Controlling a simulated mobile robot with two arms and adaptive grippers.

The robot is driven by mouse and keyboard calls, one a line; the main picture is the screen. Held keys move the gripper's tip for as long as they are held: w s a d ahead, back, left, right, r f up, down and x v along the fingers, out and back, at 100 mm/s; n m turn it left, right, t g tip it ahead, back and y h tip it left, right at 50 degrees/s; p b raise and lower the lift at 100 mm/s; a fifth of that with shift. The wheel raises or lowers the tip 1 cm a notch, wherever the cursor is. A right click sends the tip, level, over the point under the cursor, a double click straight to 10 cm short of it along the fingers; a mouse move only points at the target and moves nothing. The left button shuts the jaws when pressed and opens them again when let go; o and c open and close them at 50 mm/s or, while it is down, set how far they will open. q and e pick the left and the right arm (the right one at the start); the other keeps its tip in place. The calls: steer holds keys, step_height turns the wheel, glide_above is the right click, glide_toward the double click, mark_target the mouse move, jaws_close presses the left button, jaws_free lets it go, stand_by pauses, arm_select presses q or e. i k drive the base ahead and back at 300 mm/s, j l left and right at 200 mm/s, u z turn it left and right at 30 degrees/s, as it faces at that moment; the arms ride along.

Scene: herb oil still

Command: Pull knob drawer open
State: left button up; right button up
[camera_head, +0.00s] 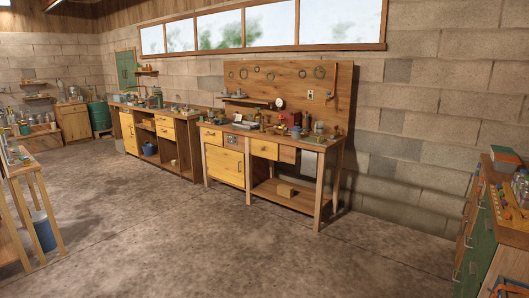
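Neither of my grippers is in view. A wooden workbench (318,143) stands against the back wall, with a pale drawer (264,149) under its top right of centre and another pale drawer (212,136) at its left end. Both look shut. The longer bench to the left has two stacked pale drawers (165,121), which also look shut. Small dark pulls show on some fronts, but they are too small to tell which drawer is the knob drawer.
A green drawer cabinet (477,251) with bar handles stands at the right edge. A wooden table (22,168) and a blue bin (43,231) stand at the left. A green barrel (100,115) is in the far corner. The concrete floor (230,240) between them is clear.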

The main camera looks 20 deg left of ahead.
mark_target(269, 150)
steer(key=i+j+u, duration=0.3)
steer(key=i, duration=0.25)
steer(key=i+j+u, duration=0.15)
steer(key=i+u, duration=0.15)
steer(key=i, duration=0.25)
